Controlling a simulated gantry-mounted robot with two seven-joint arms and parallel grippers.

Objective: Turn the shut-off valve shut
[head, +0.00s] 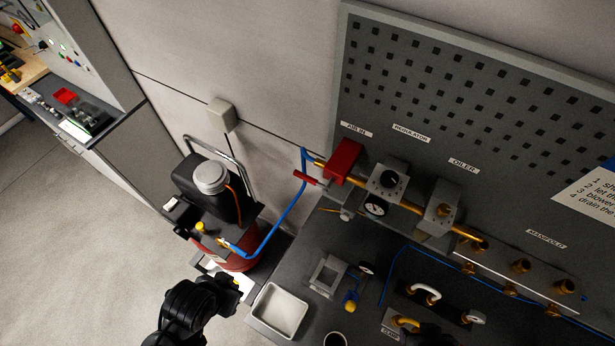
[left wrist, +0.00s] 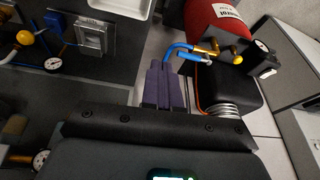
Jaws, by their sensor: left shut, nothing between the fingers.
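The shut-off valve is a red block (head: 345,160) under the AIR IN label at the left end of the brass pipe line. Its red handle (head: 305,177) sticks out to the left, beside the blue hose. My left gripper (head: 243,285) is low in the head view, between the compressor and a white tray, well below and apart from the valve. In the left wrist view its fingers (left wrist: 166,83) are together, with nothing between them. The valve does not show clearly in the left wrist view. My right gripper is not in view.
A red and black compressor (head: 235,258) stands left of the bench, with a blue hose (head: 272,232) rising to the valve. A white tray (head: 279,311) sits at the bench edge. Regulator (head: 387,181), oiler (head: 441,207) and gauges line the board. Open floor lies at left.

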